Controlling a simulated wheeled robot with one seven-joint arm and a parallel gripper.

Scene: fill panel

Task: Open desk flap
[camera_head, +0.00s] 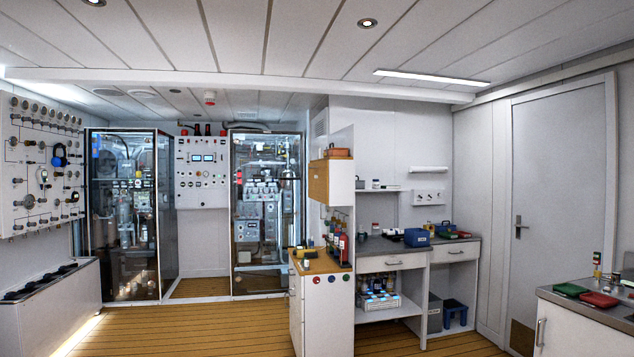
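The desk (378,247) stands right of centre against the back wall, with a grey top and white body. A white front panel with a small handle (393,262) lies under its top and looks closed. A second white front panel (455,254), also with a handle, is to its right and looks closed. I cannot tell which part is the desk flap. A blue box (417,238) and several small items stand on the desk top. My gripper is not in view.
A white cabinet with a wooden top (325,264) holds bottles left of the desk. A crate of bottles (379,300) sits on a shelf below the desk. A counter (565,325) is at right. The wooden floor (200,330) is clear at left and centre.

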